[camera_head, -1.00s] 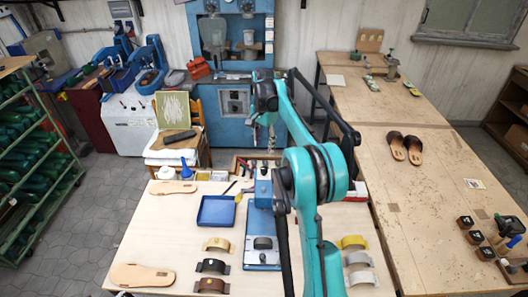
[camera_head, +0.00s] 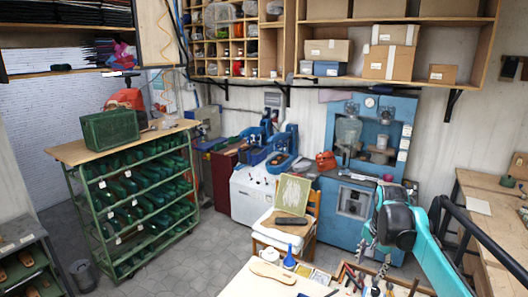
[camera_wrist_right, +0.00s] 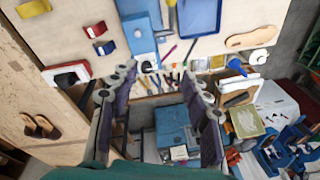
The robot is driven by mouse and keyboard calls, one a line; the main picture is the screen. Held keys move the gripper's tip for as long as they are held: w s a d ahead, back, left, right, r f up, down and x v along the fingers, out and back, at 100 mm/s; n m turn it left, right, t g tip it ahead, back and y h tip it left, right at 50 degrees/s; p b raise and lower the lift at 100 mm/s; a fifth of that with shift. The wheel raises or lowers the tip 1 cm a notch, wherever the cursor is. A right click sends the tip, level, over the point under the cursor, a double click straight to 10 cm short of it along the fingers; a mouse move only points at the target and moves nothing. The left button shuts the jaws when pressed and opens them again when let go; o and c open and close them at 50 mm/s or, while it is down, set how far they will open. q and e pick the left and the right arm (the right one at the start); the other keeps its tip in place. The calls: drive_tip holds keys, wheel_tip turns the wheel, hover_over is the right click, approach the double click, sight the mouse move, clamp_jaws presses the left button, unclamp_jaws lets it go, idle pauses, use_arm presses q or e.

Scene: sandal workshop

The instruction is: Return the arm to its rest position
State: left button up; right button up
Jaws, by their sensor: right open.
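My teal right arm (camera_head: 440,262) comes in from the lower right in the head view, with a dark joint at its raised end. My right gripper (camera_head: 377,284) hangs below that joint, over the back edge of the work table. In the right wrist view my right gripper (camera_wrist_right: 157,88) has its two fingers spread wide, with nothing between them. Past the fingers show the table edge, a row of tools (camera_wrist_right: 165,82) and the blue machine. My left gripper is in neither current view.
The work table (camera_head: 258,287) holds a tan sole (camera_head: 273,273) and a blue bottle (camera_head: 289,258). Behind stand a chair (camera_head: 287,232) and a blue machine (camera_head: 352,205). A green rack (camera_head: 72,192) stands left. Grey floor (camera_head: 205,248) between is clear.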

drive_tip(key=s+a+f+n+t, duration=0.4)
drive_tip(key=s+a, duration=0.3)
drive_tip(key=s, duration=0.5)
drive_tip(key=s+a+f+n+t, duration=0.1)
drive_tip(key=s+a+f+n, duration=0.2)
drive_tip(key=s+a+n, duration=0.6)
wheel_tip(320, 180, down, 26)
drive_tip(key=s+d+m+b, duration=0.2)
drive_tip(key=b, duration=2.3)
drive_tip(key=shift+s+d+r, duration=0.15)
drive_tip(key=shift+d+r, duration=0.05)
